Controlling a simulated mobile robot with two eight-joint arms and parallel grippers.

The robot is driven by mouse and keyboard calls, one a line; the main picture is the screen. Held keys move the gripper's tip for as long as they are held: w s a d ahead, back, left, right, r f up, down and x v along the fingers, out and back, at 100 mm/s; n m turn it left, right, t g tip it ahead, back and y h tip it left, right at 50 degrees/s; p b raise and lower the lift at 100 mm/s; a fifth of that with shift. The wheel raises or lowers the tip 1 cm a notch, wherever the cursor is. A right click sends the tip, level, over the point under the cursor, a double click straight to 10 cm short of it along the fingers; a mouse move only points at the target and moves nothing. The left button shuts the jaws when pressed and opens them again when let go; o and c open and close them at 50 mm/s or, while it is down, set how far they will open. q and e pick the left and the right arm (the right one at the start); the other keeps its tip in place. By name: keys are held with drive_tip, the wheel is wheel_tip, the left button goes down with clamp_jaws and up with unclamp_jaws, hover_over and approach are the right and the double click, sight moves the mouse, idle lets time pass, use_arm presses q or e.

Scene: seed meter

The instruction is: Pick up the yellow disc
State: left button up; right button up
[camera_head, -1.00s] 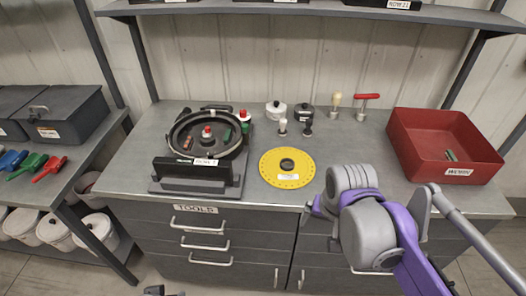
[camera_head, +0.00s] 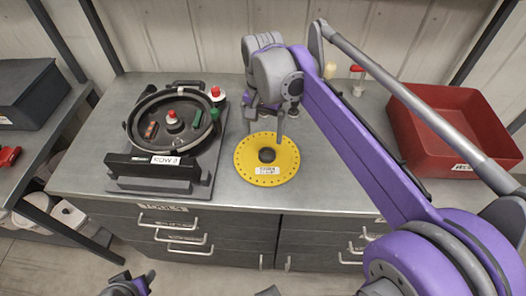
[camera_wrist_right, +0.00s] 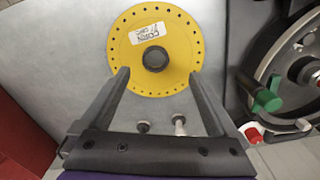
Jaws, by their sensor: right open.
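The yellow disc (camera_head: 287,158) lies flat on the grey workbench, with a dark round hub (camera_head: 267,155) at its centre, a ring of small holes and a white label reading CORN. My right gripper (camera_head: 264,122) is open and empty above the disc's far edge, fingers pointing down. In the right wrist view the disc (camera_wrist_right: 186,45) shows ahead of the open fingers (camera_wrist_right: 158,75), whose tips overlap its near rim in the picture. I cannot tell whether they touch it. Part of my left gripper (camera_head: 130,284) shows at the bottom edge; its jaws are unclear.
A red bin (camera_head: 440,140) stands at the right. Small knobbed tools (camera_wrist_right: 180,122) stand behind the disc. The bench front edge has drawers below it.

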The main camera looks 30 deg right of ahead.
sight(266, 159)
wheel_tip(266, 159, down, 4)
drive_tip(key=shift+s+r, duration=0.1)
drive_tip(key=shift+s, duration=0.05)
drive_tip(key=f, duration=0.3)
drive_tip(key=d+f, duration=0.1)
drive_tip(key=f, duration=0.1)
drive_tip(key=shift+f+b, duration=0.3)
drive_tip(key=shift+f, duration=0.05)
drive_tip(key=c, duration=1.4)
